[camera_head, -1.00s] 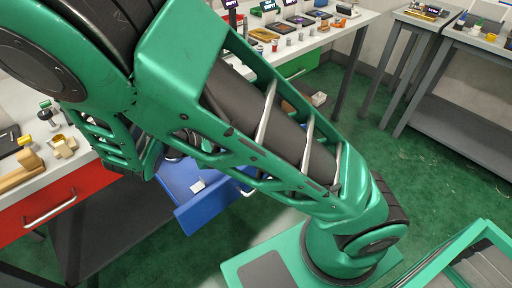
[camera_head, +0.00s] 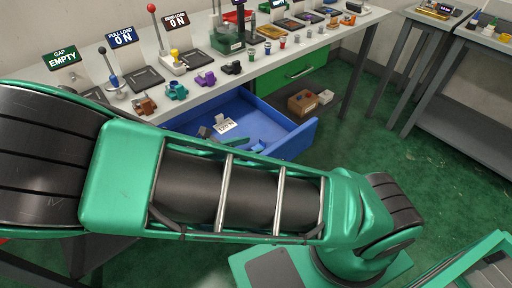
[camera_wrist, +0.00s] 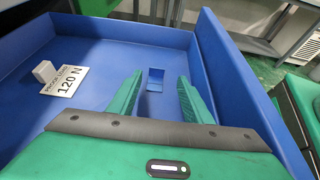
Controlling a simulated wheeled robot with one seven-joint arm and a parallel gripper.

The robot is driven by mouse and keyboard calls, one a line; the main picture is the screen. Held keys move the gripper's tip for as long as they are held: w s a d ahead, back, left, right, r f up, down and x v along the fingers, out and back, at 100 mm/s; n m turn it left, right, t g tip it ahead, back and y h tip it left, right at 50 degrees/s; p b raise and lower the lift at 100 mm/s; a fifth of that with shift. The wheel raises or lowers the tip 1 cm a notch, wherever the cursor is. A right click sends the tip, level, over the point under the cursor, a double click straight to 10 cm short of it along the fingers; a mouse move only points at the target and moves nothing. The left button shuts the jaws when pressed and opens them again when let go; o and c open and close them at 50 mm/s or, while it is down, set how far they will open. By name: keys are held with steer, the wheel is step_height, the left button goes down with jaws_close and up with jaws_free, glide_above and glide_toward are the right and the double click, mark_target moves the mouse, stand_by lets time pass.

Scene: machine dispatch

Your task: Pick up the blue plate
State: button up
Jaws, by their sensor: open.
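A small blue piece (camera_wrist: 155,74), which appears to be the blue plate, is inside the open blue drawer (camera_wrist: 125,33). Its colour is close to the drawer's, and its exact shape is hard to tell. My gripper (camera_wrist: 159,82) is open, its two green fingers reaching into the drawer on either side of the piece in the wrist view. I cannot tell whether they touch it. In the head view my arm crosses in front of the drawer (camera_head: 301,143) and hides part of its inside.
A white card reading "120 N" (camera_wrist: 68,82) and a small white block (camera_wrist: 44,71) are in the drawer. The drawer walls surround my fingers. The bench (camera_head: 205,92) above carries levers, signs and several small parts. A green drawer (camera_head: 300,66) is farther back.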

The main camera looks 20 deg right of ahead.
mark_target(263, 142)
steer(key=x, duration=0.5)
steer(key=shift+w, duration=0.2)
steer(key=c, duration=1.1)
